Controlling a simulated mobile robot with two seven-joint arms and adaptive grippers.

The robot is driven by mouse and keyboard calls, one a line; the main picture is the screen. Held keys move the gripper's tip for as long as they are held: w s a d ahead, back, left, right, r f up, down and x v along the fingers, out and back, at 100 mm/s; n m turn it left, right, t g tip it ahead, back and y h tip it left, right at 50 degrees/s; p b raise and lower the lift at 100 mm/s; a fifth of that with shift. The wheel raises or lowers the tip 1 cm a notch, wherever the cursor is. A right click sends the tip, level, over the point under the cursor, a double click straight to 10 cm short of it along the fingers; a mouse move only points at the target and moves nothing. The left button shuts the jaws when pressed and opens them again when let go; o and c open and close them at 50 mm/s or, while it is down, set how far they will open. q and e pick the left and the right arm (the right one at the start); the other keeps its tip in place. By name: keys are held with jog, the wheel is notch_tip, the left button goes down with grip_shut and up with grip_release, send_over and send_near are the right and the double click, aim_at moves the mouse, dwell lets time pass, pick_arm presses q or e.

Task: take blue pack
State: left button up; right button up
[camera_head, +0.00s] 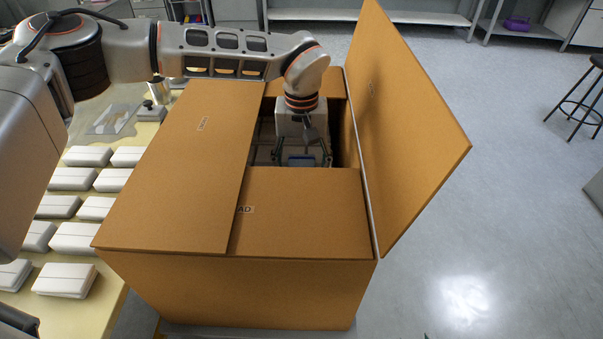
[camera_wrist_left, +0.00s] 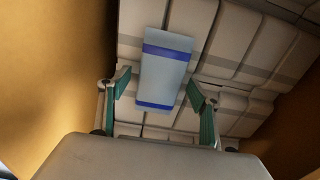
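The blue pack (camera_wrist_left: 166,70), pale blue-grey with two darker blue bands, lies on top of several white packs inside a cardboard box (camera_head: 300,215). A small blue part of it also shows in the head view (camera_head: 301,161). My left gripper (camera_head: 302,157) points down into the box opening. In the left wrist view its green-padded fingers (camera_wrist_left: 158,84) are apart, one on each side of the pack's lower part, with gaps visible between pads and pack. My right gripper is not in view.
The box's right flap (camera_head: 405,130) stands up and the left flap (camera_head: 195,165) lies partly over the opening. White packs (camera_head: 88,156) lie in rows on a yellow table (camera_head: 100,310) at left. Open floor lies to the right, with a stool (camera_head: 580,100).

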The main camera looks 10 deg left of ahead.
pick_arm(q)
jog(key=c, duration=0.6)
